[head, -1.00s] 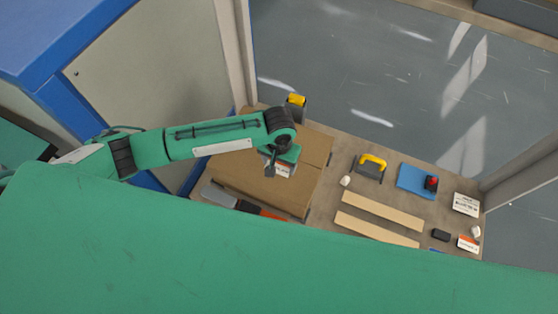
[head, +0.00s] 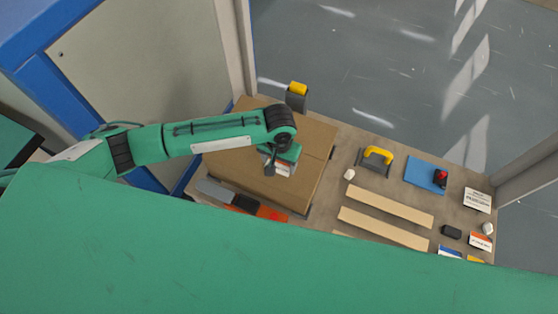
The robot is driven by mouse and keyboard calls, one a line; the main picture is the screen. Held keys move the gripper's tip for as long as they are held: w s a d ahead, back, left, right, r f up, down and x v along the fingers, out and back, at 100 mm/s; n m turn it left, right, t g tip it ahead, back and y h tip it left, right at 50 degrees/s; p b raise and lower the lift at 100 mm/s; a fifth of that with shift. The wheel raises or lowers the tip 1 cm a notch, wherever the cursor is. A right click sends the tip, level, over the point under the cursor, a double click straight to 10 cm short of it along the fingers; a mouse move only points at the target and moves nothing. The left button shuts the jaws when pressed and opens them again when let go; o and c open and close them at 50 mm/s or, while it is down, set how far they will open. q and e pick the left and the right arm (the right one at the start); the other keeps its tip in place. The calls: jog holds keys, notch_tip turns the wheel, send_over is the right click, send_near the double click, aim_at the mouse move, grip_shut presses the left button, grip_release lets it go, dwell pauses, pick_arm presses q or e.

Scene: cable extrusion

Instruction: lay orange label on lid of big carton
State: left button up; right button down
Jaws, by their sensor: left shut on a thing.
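The big carton (head: 310,150) is brown and lies with its lid up at the left of the table. My left gripper (head: 277,168) is over the carton's lid, shut on a small white label (head: 284,170) with dark marks. The fingertips are partly hidden, and I cannot tell whether the label touches the lid or whether it has orange on it. A white label with an orange band (head: 481,241) lies at the right end of the table. My right gripper is not in view.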

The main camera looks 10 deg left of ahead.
pick_arm(q)
jog(key=shift+f, duration=0.6)
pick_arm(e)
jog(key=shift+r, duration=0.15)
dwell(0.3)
pick_arm(q)
jog(key=o, duration=0.8)
notch_tip(320, 180, up, 14)
jog(key=shift+f+p, duration=0.15)
jog(key=shift+p, duration=0.4)
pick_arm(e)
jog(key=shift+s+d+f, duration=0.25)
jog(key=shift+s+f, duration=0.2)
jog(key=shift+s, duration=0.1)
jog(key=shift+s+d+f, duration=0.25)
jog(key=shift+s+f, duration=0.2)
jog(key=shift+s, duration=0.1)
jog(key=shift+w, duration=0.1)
